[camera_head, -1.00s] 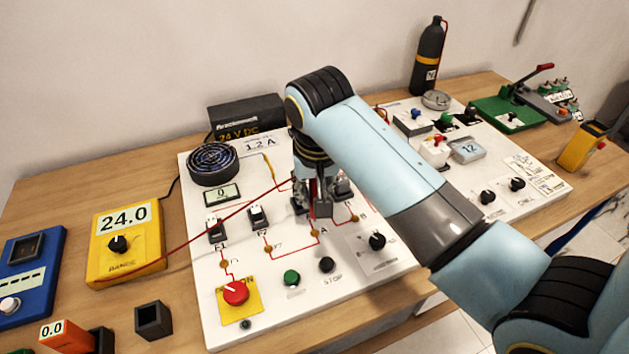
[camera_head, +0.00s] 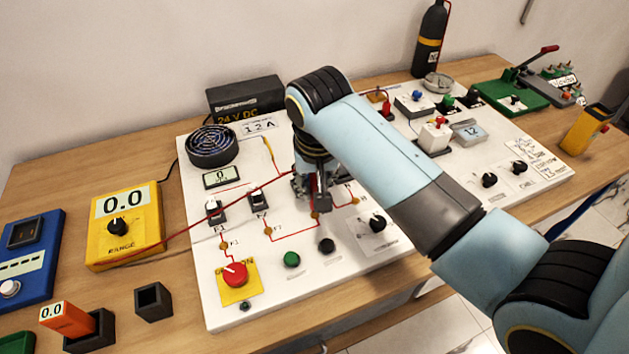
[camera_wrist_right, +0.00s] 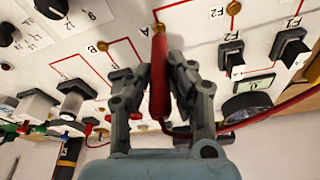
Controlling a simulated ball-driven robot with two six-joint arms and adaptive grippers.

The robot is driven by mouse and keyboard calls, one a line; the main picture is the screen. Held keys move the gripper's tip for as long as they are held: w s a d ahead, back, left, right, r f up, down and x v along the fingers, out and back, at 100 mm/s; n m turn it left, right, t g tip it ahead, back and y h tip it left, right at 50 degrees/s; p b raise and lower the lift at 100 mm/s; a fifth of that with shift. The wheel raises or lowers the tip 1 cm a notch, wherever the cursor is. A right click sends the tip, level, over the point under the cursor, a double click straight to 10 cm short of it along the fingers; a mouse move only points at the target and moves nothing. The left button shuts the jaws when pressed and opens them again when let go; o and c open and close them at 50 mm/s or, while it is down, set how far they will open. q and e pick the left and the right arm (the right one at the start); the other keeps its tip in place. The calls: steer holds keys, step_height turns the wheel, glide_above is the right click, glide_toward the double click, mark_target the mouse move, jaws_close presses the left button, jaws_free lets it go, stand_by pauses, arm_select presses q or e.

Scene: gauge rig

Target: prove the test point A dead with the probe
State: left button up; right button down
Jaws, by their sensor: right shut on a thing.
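The white panel (camera_head: 205,310) bears test point A, a small brass stud (camera_head: 315,215), on a red line. My right gripper (camera_head: 320,204) is over it, pointing down. In the right wrist view my right gripper (camera_wrist_right: 160,68) is shut on the red probe (camera_wrist_right: 160,85). The probe's tip is at stud A (camera_wrist_right: 158,28) and appears to touch it. The probe's red lead (camera_head: 215,207) runs to the yellow meter (camera_head: 150,240), which reads 0.0. My left gripper is not in view.
Studs F1 (camera_head: 223,245) and F2 (camera_head: 268,231) are left of A, stud B (camera_head: 355,199) right. A red knob (camera_head: 235,274) is at the front left. An orange tester (camera_head: 68,318) reading 0.0 stands near an open dark box (camera_head: 153,302). A black supply (camera_head: 245,97) stands behind.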

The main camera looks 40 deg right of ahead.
steer(key=p+v, duration=0.3)
steer(key=shift+w+d+r, duration=0.15)
steer(key=shift+w+r, duration=0.15)
steer(key=shift+r, duration=0.25)
steer(key=shift+w+v, duration=0.2)
steer(key=shift+v, duration=0.75)
steer(key=shift+w+v, duration=0.15)
steer(key=shift+v, duration=0.8)
steer(key=shift+d+r, duration=0.2)
